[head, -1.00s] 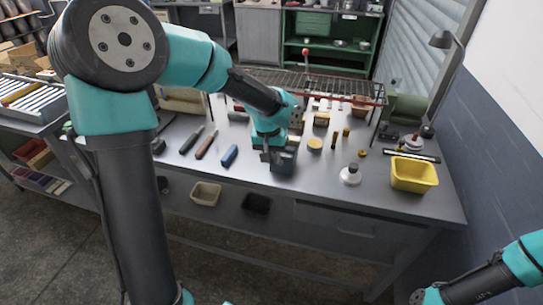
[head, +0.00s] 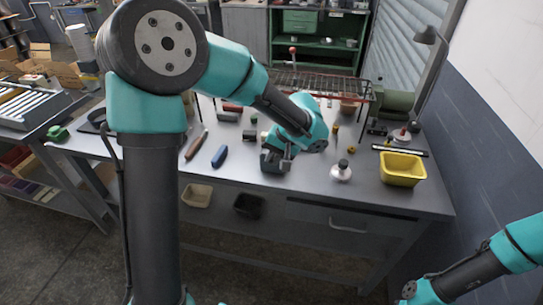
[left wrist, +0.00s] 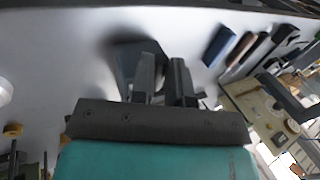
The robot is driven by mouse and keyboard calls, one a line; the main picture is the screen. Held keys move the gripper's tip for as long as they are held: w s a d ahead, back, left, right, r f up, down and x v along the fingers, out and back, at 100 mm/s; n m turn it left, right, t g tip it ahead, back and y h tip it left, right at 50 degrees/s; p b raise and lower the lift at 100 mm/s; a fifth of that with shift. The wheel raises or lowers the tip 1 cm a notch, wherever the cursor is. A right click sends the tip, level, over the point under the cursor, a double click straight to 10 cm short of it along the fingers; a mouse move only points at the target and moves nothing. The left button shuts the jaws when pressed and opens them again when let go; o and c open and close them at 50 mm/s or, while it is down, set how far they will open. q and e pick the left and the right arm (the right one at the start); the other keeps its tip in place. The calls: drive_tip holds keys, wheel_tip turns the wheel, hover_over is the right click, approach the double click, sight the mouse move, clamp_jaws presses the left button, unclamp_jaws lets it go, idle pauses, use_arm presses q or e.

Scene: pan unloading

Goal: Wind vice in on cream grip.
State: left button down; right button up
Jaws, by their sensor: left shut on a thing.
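The grey vice (head: 275,160) stands at the front edge of the bench in the head view. In the left wrist view its dark, blurred body (left wrist: 128,55) lies just beyond my fingers. My left gripper (head: 287,146) is at the vice, with its wrist above and to the right. In the left wrist view the left gripper (left wrist: 165,78) is shut on a thin dark part that looks like the vice's handle, mostly hidden between the fingers. I cannot make out a cream grip in the jaws. My right arm shows at the lower right; its gripper is out of view.
A blue-handled tool (head: 220,156) and a brown-handled tool (head: 196,145) lie left of the vice. A white-based knobbed item (head: 341,171) and a yellow bin (head: 402,180) stand to the right. A wire rack (head: 340,85) stands at the back. The bench front is mostly clear.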

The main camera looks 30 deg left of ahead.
idle(0.3)
use_arm(q)
drive_tip(key=c, duration=1.1)
unclamp_jaws()
drive_tip(key=v, duration=1.7)
drive_tip(key=shift+r, duration=0.15)
drive_tip(key=shift+d, duration=0.15)
